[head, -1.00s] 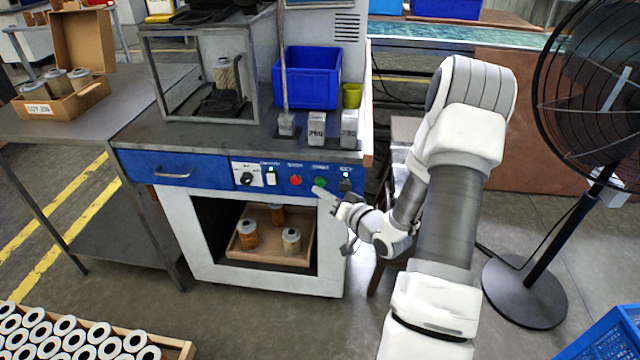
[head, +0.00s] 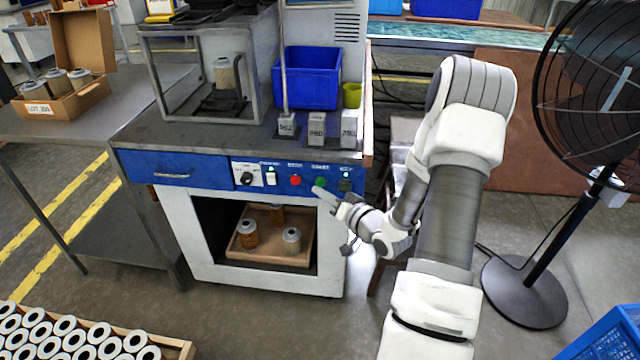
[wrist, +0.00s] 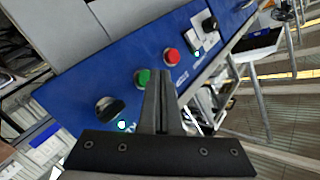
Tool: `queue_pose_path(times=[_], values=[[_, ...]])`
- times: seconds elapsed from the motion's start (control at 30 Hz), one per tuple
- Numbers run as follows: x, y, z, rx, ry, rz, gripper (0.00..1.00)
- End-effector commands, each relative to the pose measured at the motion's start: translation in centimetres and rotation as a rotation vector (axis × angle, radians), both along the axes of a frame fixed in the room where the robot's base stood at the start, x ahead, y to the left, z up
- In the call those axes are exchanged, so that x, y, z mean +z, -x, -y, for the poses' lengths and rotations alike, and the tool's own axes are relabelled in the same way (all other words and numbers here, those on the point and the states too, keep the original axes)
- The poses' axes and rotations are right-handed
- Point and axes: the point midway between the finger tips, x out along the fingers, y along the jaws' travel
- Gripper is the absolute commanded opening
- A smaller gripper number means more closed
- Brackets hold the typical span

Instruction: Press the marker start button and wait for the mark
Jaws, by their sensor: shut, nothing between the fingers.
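A blue control panel (head: 208,171) spans the front of the workbench machine. It carries a green button (head: 320,182), a red button (head: 295,180) and dark knobs at both ends. My gripper (head: 318,190) is shut and empty, its fingertips at the green button's lower edge. In the wrist view the green button (wrist: 142,77) shows just left of my closed fingertips (wrist: 160,74), and the red button (wrist: 171,55) lies beyond; I cannot tell whether the fingertips touch the green one. A cartridge (head: 225,72) stands on a dark holder inside the framed marker enclosure (head: 165,75).
A blue bin (head: 307,78) and several numbered grey blocks (head: 316,130) stand on the bench top. A wooden tray (head: 260,258) with cartridges sits in the opening below. A black fan (head: 525,285) stands right. Many cartridges fill a crate (head: 176,347) at lower left.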

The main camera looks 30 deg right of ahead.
Motion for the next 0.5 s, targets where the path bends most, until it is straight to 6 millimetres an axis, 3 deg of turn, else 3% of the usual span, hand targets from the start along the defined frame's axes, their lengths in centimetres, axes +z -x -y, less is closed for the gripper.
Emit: queue_pose_path(times=[0.5], values=[[0.0, -0.43, 0.3, 0.0, 0.001, 0.001, 0.0]])
